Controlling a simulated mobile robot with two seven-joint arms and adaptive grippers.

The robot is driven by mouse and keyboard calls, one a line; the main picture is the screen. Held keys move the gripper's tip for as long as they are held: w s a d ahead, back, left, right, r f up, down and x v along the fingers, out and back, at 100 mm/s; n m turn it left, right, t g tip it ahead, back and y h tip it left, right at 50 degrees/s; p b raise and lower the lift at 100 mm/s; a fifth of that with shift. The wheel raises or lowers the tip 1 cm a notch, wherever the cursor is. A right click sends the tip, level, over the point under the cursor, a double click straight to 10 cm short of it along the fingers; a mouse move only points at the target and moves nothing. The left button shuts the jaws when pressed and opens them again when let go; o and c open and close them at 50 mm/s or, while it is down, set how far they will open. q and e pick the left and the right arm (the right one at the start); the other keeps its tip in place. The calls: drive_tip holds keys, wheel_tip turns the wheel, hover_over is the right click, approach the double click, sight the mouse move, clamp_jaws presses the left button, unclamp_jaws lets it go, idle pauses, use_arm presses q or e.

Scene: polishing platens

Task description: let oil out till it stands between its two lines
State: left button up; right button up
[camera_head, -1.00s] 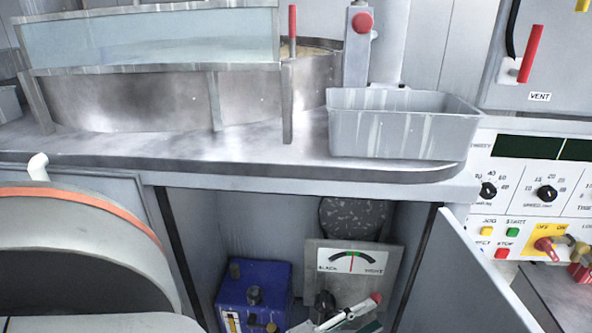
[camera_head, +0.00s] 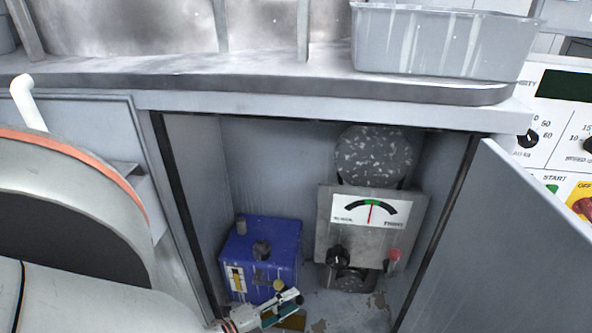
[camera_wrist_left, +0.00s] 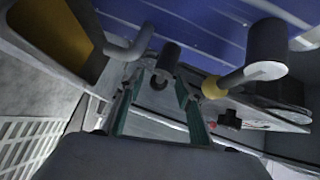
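The blue oil box (camera_head: 285,240) stands in the lower left of the open cabinet. A sight gauge (camera_head: 237,279) with yellow oil is on its front; its lines and exact level are too small to read. A small yellow fitting (camera_head: 278,285) sits low on the front. In the left wrist view the blue box (camera_wrist_left: 220,25) fills the top, with the yellow gauge (camera_wrist_left: 65,35) at upper left and a yellow knob (camera_wrist_left: 213,88) right of the fingers. My left gripper (camera_head: 292,299) is open, close before the lower front; its fingers (camera_wrist_left: 158,108) are apart, apparently empty. My right gripper is out of view.
A grey plate with a dial (camera_head: 372,211), a black knob and a red knob stands right of the box. A speckled round disc (camera_head: 374,157) is behind it. The open cabinet door (camera_head: 500,245) bounds the right side. A grey basin (camera_head: 445,42) sits on the counter above.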

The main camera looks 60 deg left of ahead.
use_arm(q)
drive_tip(key=shift+w+a+f, duration=0.15)
drive_tip(key=shift+w, duration=0.9)
clamp_jaws()
drive_tip(key=shift+r+n+t, duration=0.25)
drive_tip(key=shift+n+t, duration=0.3)
drive_tip(key=shift+t, duration=0.05)
drive_tip(key=shift+r+n+t, duration=0.2)
drive_tip(key=shift+n+t, duration=0.35)
drive_tip(key=shift+t, duration=0.05)
drive_tip(key=shift+s+r+n+t, duration=0.1)
drive_tip(key=shift+r+n+t, duration=0.15)
drive_tip(key=shift+n+t, duration=0.25)
